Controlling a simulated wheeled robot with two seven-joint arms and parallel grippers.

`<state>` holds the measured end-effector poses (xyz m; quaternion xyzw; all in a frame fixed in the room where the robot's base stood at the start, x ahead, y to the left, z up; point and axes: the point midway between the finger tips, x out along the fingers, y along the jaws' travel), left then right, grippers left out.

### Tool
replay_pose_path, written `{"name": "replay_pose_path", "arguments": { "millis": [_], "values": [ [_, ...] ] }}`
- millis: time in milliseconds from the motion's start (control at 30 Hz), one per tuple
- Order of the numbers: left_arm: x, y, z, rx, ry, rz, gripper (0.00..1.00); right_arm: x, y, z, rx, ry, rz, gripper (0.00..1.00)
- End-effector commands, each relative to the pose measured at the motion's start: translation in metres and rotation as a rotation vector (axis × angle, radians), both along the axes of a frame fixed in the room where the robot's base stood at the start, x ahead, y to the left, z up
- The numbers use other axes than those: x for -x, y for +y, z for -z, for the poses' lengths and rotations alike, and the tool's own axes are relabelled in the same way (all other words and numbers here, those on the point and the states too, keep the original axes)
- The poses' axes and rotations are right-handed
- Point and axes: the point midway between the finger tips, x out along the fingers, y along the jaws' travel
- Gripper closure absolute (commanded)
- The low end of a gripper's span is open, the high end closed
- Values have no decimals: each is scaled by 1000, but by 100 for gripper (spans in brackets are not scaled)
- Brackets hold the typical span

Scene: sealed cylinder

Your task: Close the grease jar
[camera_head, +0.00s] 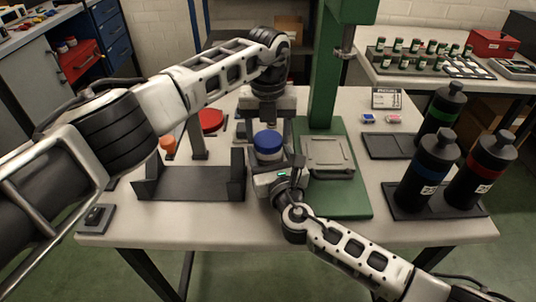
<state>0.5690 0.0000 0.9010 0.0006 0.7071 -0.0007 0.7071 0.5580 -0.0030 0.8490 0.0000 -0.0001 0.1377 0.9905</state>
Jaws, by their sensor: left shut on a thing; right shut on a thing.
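The grease jar (268,156) stands near the middle of the table; only a pale strip of its body shows. Its blue lid (268,139) is on top of it, looking level. I cannot tell whether the lid is fully seated. My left gripper (268,128) reaches down from above and behind and is shut on the blue lid. My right gripper (272,163) comes from the front right and is shut on the jar body, hiding most of it.
A dark open tray (195,184) lies left of the jar. A green press stand (345,197) is close on the right. Dark bottles (427,170) stand in a tray at the right. A red disc (209,121) and an orange item (168,146) are at the back left.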

Motion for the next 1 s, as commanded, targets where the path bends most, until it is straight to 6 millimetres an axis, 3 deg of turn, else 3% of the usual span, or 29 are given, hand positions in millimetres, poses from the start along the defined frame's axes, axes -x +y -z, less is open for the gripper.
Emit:
{"name": "replay_pose_path", "arguments": {
  "millis": [133,433,567,600,700,1000],
  "values": [
    [0,0,0,-2,-1,129,68,0,0,1,0,1,1,100],
    [0,0,0,-2,0,730,68,0,0,1,0,1,1,100],
    [0,0,0,0,0,729,68,0,0,1,0,1,1,100],
    [0,0,0,0,0,728,38,0,0,1,0,1,1,100],
    [0,0,0,0,0,727,16,0,-1,1,0,1,1,100],
    [0,0,-2,0,-1,725,16,0,-1,1,1,1,1,100]
  ]
}}
